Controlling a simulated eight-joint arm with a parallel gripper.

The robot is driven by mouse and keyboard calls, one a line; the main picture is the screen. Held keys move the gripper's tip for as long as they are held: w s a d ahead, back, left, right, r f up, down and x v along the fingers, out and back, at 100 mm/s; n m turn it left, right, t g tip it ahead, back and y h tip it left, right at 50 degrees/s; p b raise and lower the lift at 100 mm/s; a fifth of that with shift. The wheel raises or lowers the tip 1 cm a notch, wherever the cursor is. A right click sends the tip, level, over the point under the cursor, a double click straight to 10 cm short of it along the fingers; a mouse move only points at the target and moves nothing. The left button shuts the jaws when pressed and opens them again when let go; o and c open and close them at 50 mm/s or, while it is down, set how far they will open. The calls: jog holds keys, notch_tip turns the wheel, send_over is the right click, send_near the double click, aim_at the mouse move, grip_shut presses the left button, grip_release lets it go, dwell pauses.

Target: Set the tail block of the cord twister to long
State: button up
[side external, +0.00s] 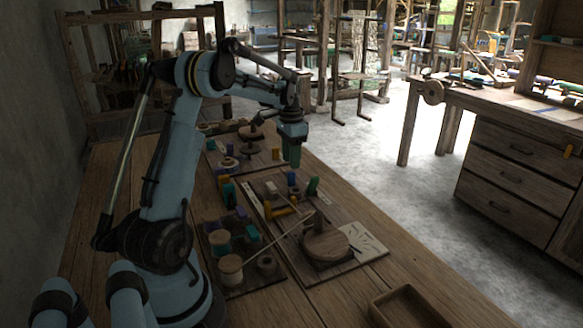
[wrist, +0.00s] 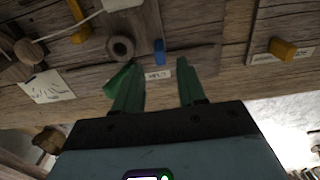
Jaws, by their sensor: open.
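The cord twister seems to be the middle board (side external: 345,262) with a round wooden disc (side external: 325,243) and a slanting rod. Its far end bears a green block (side external: 313,186), a blue piece (side external: 291,178) and orange pieces (side external: 275,209). I cannot tell which piece is the tail block or its setting. A green block (wrist: 122,80) is partly hidden by the left finger.
A grey ring (wrist: 120,48) and a blue piece (wrist: 159,52) lie beyond the fingertips. A yellow block (wrist: 283,48) sits on a pale strip at right. A board with spools (side external: 231,269) stands nearer the arm. An empty wooden tray (side external: 375,310) lies at the table's front.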

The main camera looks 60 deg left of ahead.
aim_at(291, 172)
notch_tip(291, 172, down, 6)
dwell(0.4)
grip_shut()
